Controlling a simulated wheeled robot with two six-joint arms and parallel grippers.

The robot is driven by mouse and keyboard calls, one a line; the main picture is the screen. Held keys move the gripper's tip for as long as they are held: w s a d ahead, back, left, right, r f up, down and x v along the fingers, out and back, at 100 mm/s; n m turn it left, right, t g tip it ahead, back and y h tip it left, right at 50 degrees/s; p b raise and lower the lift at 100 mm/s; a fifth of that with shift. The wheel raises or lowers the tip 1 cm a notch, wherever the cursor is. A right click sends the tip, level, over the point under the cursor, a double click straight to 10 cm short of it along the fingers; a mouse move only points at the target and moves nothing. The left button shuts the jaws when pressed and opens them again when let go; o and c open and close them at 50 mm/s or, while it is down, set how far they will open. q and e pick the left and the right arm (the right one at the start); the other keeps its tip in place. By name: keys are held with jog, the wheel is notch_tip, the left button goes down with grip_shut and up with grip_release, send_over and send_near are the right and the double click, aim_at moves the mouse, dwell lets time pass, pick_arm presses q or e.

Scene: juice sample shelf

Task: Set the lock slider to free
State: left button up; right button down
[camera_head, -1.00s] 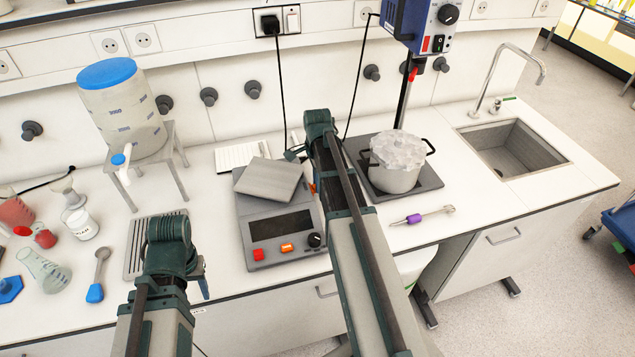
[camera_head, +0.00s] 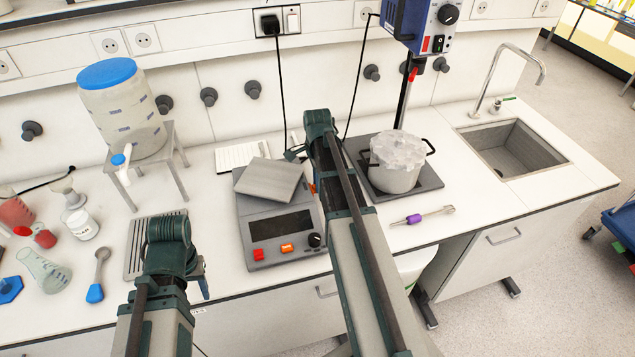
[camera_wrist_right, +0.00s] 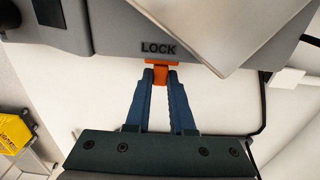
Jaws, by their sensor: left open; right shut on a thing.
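The balance (camera_head: 280,228) stands in the middle of the bench, with a tilted plate on top. In the right wrist view, its grey housing (camera_wrist_right: 110,38) bears the word LOCK. The orange lock slider (camera_wrist_right: 161,66) sticks out just below that word. My right gripper (camera_wrist_right: 161,78) is shut on the slider, with its blue fingertips at the slider's two sides. In the head view my right arm hides most of this spot. My left gripper (camera_head: 204,288) is open at the bench's front edge, left of the balance, and mostly hidden by its wrist.
A pot (camera_head: 396,172) with a pale heaped mass stands on a dark plate to the right. A purple-handled tool (camera_head: 414,218) lies before it. A blue-lidded canister (camera_head: 122,108) on a stand, flasks and a blue-handled spoon (camera_head: 96,292) are at left.

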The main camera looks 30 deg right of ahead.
jog(key=w, duration=0.2)
jog(key=w+d, duration=0.1)
jog(key=w, duration=0.1)
jog(key=shift+w, duration=0.25)
jog(key=c, duration=0.8)
grip_release()
jog(key=shift+o, duration=0.2)
jog(key=shift+s+r, duration=0.1)
jog(key=shift+r, duration=0.1)
notch_tip(320, 180, up, 14)
jog(key=p, duration=1.4)
jog(key=shift+f, duration=0.25)
